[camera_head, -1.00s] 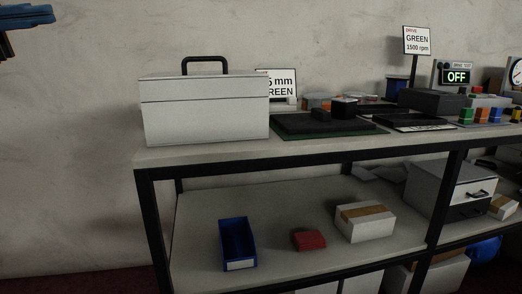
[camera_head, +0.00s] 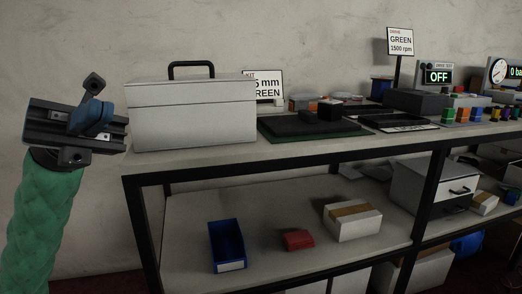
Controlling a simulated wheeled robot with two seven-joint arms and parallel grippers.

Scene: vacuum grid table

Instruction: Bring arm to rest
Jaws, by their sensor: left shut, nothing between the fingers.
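My left gripper (camera_head: 84,124) is at the left of the head view, at the end of my green-sleeved arm. It is raised at about table height, left of the white case, and appears apart from it. It is shut with nothing in it. My right gripper is not in view. The grid table (camera_head: 190,160) has a light top on a black frame.
A white case (camera_head: 190,122) with a black handle stands at the table's left end. A dark board (camera_head: 290,128), signs and a gauge panel stand further right. The lower shelf holds a blue bin (camera_head: 227,245), a red item (camera_head: 298,240) and a white box (camera_head: 352,220). The wall behind is bare.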

